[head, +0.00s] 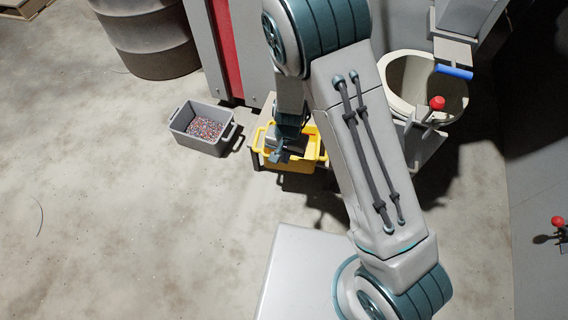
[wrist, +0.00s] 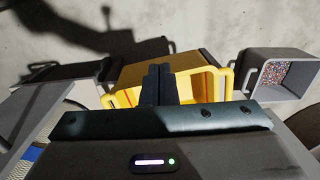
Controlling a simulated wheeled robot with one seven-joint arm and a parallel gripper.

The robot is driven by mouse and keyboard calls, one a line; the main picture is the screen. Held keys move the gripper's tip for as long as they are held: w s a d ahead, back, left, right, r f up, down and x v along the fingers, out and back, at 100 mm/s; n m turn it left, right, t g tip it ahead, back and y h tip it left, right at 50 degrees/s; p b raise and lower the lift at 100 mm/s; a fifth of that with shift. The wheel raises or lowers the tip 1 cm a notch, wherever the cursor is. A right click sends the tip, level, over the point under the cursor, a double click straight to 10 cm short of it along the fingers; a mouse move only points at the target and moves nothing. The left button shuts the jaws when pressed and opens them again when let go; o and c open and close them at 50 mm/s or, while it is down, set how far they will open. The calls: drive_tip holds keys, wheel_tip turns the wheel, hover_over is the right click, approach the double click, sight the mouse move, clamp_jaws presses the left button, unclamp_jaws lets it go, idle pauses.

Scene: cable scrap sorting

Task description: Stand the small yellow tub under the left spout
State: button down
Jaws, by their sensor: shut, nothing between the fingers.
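The small yellow tub (head: 296,167) stands beside the foot of the grey machine, partly hidden by my gripper and arm. It has a handle at each end. In the wrist view the tub (wrist: 202,86) is behind my fingers. My gripper (head: 278,156) is over the tub in the head view. Its fingers (wrist: 158,69) are pressed together with nothing between them. I cannot tell whether they touch the tub. I cannot make out the left spout for sure; my arm covers part of the machine.
A grey tub (head: 186,125) of coloured granules stands on the floor left of the yellow one. A dark drum (head: 150,38) stands behind it. A pale round bin (head: 398,70) and a red-knobbed lever (head: 437,103) are at right. The left floor is mostly clear.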

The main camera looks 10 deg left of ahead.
sight(306, 164)
wheel_tip(306, 164, down, 14)
drive_tip(key=s+a+b, duration=0.1)
drive_tip(key=b, duration=0.4)
drive_tip(key=shift+h, duration=0.3)
drive_tip(key=shift+w+r+b, duration=0.15)
drive_tip(key=shift+w+b, duration=0.1)
drive_tip(key=shift+w, duration=0.8)
drive_tip(key=shift+w+r+b, duration=0.15)
drive_tip(key=shift+w+b, duration=0.1)
drive_tip(key=shift+w, duration=0.75)
